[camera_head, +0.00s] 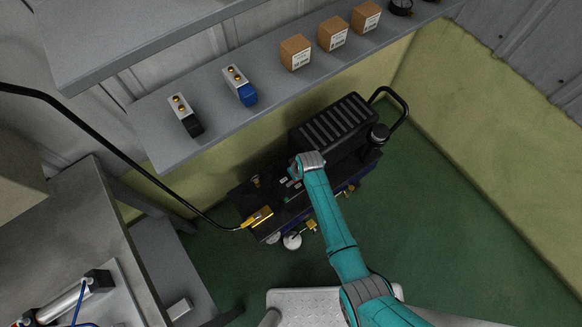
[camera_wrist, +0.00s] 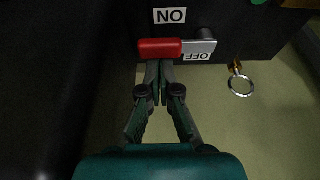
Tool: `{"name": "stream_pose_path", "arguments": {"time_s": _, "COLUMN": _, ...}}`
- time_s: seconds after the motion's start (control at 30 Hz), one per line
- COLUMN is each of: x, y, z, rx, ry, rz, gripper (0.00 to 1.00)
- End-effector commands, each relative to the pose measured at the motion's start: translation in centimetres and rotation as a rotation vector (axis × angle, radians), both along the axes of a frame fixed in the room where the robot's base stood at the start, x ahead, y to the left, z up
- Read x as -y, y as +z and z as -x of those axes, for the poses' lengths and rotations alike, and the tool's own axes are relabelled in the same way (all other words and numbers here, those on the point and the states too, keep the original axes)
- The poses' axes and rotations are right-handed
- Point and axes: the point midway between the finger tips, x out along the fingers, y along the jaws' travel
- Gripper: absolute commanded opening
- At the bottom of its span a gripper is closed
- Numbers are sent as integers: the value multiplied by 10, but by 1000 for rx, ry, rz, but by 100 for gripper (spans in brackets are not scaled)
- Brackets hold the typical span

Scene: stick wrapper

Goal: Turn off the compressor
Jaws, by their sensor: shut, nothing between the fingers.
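The compressor (camera_head: 334,124) is a black machine with a ribbed cover, low on the green floor in the head view. My arm reaches over its near side, and the fingers are hard to make out there. In the wrist view a lever with a red handle (camera_wrist: 159,48) and a silver plate (camera_wrist: 199,46) sits on a dark panel. The handle lies level, pointing left. An upside-down ON label (camera_wrist: 170,16) is above it, and an upside-down OFF label (camera_wrist: 197,57) is below the plate. My gripper (camera_wrist: 157,68) is shut and empty, its tips just below the handle; contact is unclear.
A key ring (camera_wrist: 240,84) hangs right of the lever. A black hose with a yellow fitting (camera_head: 258,217) runs to the compressor from the left. A shelf above holds brown boxes (camera_head: 296,52) and a blue-ended part (camera_head: 241,86). Green floor is clear at the right.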

Motion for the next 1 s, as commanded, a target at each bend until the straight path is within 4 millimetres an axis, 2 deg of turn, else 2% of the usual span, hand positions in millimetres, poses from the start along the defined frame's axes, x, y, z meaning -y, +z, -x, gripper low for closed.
{"name": "stream_pose_path", "arguments": {"time_s": 0.57, "x": 3, "y": 0, "z": 4, "rx": 0, "ry": -10, "rz": 0, "gripper": 0}}
{"name": "stream_pose_path", "arguments": {"time_s": 1.0, "x": 6, "y": 0, "z": 7, "rx": -1, "ry": -95, "rz": 0, "gripper": 0}}
